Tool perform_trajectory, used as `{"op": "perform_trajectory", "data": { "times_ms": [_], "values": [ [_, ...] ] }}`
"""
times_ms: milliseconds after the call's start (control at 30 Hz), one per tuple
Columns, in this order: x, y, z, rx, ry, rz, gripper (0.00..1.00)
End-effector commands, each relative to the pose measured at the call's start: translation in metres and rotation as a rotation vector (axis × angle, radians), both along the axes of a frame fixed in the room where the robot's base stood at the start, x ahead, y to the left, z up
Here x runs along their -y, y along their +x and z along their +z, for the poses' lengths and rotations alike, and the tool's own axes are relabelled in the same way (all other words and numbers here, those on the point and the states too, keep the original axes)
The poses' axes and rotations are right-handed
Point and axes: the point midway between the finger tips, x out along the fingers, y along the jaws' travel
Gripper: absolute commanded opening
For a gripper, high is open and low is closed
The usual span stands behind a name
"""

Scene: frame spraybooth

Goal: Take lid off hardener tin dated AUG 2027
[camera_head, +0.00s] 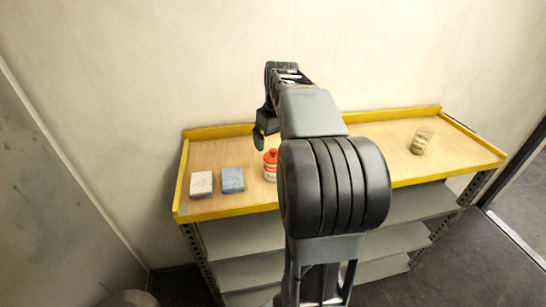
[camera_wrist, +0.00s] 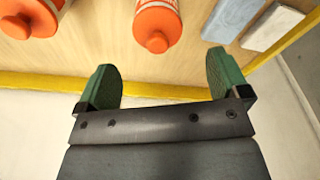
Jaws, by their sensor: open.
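An orange-and-white container (camera_head: 270,163) with an orange top stands on the workbench, left of my arm in the head view. The wrist view shows two orange containers, one at the top middle (camera_wrist: 158,22) and one at the top left (camera_wrist: 40,15); the latter is cut off by the frame. No date can be read on either, so I cannot tell which is dated AUG 2027. My gripper (camera_wrist: 163,70) is open and empty, its green fingers apart from both containers. In the head view one green finger (camera_head: 258,138) shows above the bench; my arm hides the bench's middle.
The wooden bench top (camera_head: 215,154) has a yellow raised edge. A whitish block (camera_head: 202,184) and a blue-grey block (camera_head: 232,180) lie at its left. Grey shelves (camera_head: 250,236) are below.

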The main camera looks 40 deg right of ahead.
Motion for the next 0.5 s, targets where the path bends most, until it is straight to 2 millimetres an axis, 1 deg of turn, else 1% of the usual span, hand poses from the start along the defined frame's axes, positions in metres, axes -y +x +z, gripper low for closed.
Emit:
{"op": "perform_trajectory", "data": {
  "times_ms": [133,400,500],
  "values": [
    [0.000,0.001,-0.009,-0.002,0.001,0.000,0.94],
    [0.003,0.006,-0.044,-0.002,0.001,0.000,0.94],
    [0.003,0.008,-0.050,-0.001,0.001,0.000,0.94]
  ]
}}
